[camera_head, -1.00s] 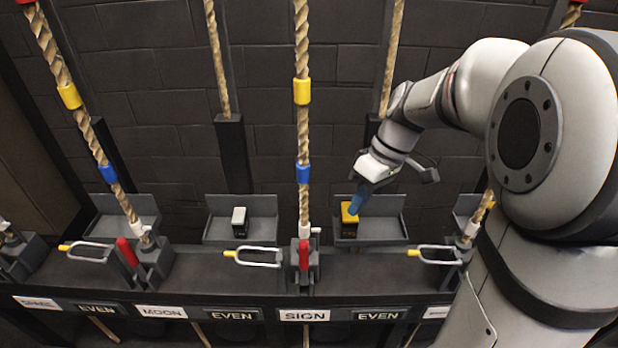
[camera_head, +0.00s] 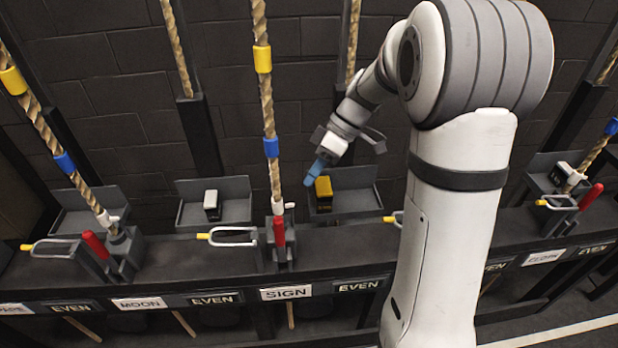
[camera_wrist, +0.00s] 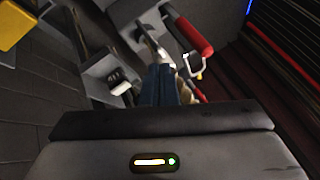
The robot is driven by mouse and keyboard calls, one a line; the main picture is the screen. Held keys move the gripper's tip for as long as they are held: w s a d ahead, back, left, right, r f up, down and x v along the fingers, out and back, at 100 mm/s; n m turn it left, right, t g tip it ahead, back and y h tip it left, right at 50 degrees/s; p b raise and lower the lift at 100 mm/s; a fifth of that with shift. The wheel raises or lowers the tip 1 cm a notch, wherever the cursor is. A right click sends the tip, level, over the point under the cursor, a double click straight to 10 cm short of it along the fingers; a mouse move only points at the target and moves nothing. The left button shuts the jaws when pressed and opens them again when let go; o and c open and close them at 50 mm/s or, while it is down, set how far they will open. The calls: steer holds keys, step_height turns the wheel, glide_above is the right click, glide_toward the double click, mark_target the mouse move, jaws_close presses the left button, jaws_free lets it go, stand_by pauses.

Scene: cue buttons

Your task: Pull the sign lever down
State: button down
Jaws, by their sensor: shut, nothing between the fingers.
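The sign lever is the red handle (camera_head: 279,231) standing upright in a dark bracket above the white "SIGN" label (camera_head: 286,293) in the head view. A twisted rope (camera_head: 270,115) with yellow and blue bands rises just behind it. My gripper (camera_head: 312,178), with blue fingers, is shut and empty. It is in the air to the upper right of the red handle, apart from it, near a yellow-topped block (camera_head: 323,188). In the wrist view, a red handle (camera_wrist: 190,35) lies ahead and right of the blue fingers (camera_wrist: 165,85).
A white-topped block (camera_head: 211,203) sits in a tray to the left. A silver U-shaped loop (camera_head: 232,237) sticks out left of the sign lever.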

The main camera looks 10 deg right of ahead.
mark_target(280, 241)
steer(key=s+a+f, duration=0.4)
steer(key=a+f, duration=0.1)
steer(key=shift+s+a+f, duration=0.45)
steer(key=shift+s+a, duration=0.05)
steer(key=shift+s, duration=0.05)
